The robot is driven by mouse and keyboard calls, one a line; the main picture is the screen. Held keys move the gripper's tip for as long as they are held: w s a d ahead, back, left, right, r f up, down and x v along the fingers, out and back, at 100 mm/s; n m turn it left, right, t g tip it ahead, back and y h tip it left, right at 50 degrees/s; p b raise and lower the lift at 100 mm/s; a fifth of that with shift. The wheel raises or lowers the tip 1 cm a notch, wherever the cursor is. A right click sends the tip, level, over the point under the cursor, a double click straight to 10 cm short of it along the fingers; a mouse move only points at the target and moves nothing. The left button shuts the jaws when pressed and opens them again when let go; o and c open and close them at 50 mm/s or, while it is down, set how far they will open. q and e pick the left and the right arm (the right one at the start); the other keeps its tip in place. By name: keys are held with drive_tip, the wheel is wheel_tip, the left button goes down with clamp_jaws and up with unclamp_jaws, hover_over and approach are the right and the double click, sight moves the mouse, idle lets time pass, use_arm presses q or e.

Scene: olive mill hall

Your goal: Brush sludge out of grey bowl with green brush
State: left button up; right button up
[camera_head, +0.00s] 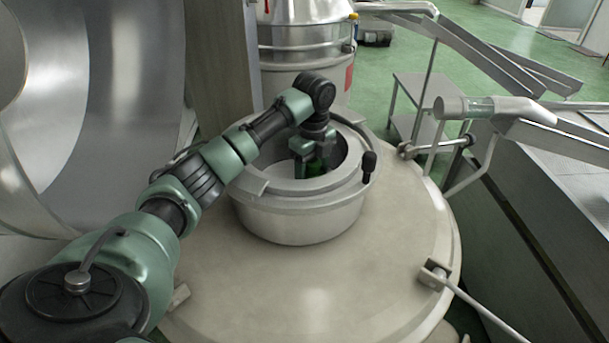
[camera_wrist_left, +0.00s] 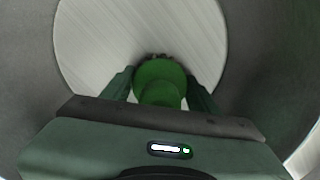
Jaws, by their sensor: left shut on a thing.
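The grey bowl (camera_head: 300,226) is a round metal vessel with a thick rim, set on top of a large pale rounded cover. My left gripper (camera_head: 309,165) reaches down inside it. The gripper is shut on the green brush (camera_head: 313,169), of which only a little shows in the head view. In the left wrist view the brush (camera_wrist_left: 160,78) sits between the fingers, pointing down toward the bowl's pale floor. Small dark bits show at the brush's far edge; I cannot tell whether they are bristles or sludge. My right gripper is out of view.
A black-tipped curved rod (camera_head: 369,165) stands at the bowl's right rim. The pale cover (camera_head: 330,290) is clear in front. A large metal drum (camera_head: 130,110) is close on the left, and a metal cylinder (camera_head: 300,45) stands behind. Pipes and a dark panelled machine (camera_head: 540,190) are on the right.

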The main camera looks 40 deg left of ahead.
use_arm(q)
drive_tip(key=shift+w+d, duration=0.6)
drive_tip(key=shift+d, duration=0.05)
drive_tip(key=shift+s+a+f, duration=0.15)
drive_tip(key=shift+s+a, duration=0.8)
drive_tip(key=shift+s+a+f, duration=0.15)
drive_tip(key=shift+s+a, duration=0.75)
drive_tip(key=shift+a, duration=0.05)
drive_tip(key=shift+s+a+r, duration=0.1)
drive_tip(key=shift+s+a, duration=0.75)
drive_tip(key=shift+a, duration=0.25)
drive_tip(key=shift+s+a+r, duration=0.1)
drive_tip(key=shift+s+a, duration=0.75)
drive_tip(key=shift+a, duration=0.25)
drive_tip(key=shift+w+r, duration=0.2)
drive_tip(key=shift+r, duration=0.45)
drive_tip(key=shift+d+r, duration=0.1)
drive_tip(key=shift+r, duration=2.35)
drive_tip(key=shift+r, duration=0.1)
drive_tip(key=shift+r, duration=1.4)
